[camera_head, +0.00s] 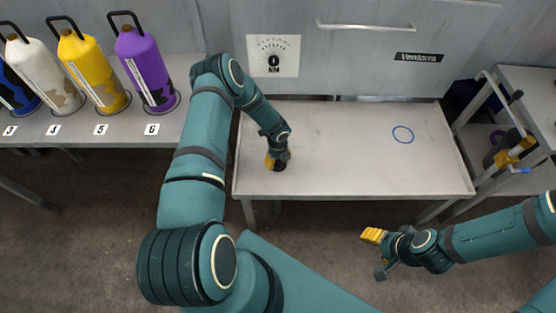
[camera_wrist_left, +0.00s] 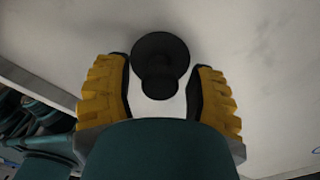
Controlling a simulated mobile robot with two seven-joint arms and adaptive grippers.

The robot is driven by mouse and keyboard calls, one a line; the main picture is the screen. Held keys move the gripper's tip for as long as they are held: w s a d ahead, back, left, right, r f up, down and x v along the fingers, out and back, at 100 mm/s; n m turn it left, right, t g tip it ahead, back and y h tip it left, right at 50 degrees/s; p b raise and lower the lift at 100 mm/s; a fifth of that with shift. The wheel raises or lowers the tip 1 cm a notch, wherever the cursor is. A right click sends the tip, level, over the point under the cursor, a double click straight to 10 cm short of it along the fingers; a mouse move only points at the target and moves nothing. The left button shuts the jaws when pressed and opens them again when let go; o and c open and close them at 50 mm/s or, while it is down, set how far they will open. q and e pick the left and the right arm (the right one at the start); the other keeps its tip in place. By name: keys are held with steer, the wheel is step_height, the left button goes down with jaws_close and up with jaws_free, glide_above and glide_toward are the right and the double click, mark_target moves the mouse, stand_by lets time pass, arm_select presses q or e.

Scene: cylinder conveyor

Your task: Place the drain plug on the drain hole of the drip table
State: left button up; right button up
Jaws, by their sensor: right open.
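The drain plug (camera_wrist_left: 160,52) is a black round piece with a narrower knob, on the pale drip table (camera_head: 340,170). It lies between the yellow-padded fingers of my left gripper (camera_head: 277,161) in the left wrist view. The fingers are open, with a gap on each side of the knob. In the head view the plug is mostly hidden by this gripper, at the left part of the table. A blue ring (camera_head: 402,134) marks a spot at the table's right back; I cannot make out a hole inside it. My right gripper (camera_head: 377,254) is open and empty in front of the table.
A shelf at the left holds purple (camera_head: 143,62), yellow (camera_head: 90,68) and white (camera_head: 42,74) cylinders, with a blue one at the edge. A grey cabinet stands behind the table. A metal rack (camera_head: 505,115) stands at right. The table between plug and ring is clear.

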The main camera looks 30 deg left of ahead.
arm_select(q)
steer(key=shift+r+p, duration=0.25)
steer(key=shift+p, duration=0.05)
step_height(320, 180, up, 10)
steer(key=shift+r+p, duration=0.25)
steer(key=shift+p, duration=0.7)
steer(key=s+d+r+n+h, duration=0.2)
steer(key=s+d+r+n, duration=0.15)
steer(key=d+n, duration=0.4)
steer(key=s+d+r+n+h, duration=0.2)
steer(key=s+d+n, duration=0.25)
steer(key=d, duration=0.55)
steer(key=s+d+r+n, duration=0.1)
steer(key=s+d+n, duration=0.1)
steer(key=s+n, duration=0.3)
steer(key=s+d+r+n+t, duration=0.1)
steer(key=s+d+r+n, duration=0.1)
steer(key=s+n, duration=0.3)
steer(key=shift+d+r+n+t, duration=0.3)
steer(key=shift+n, duration=0.9)
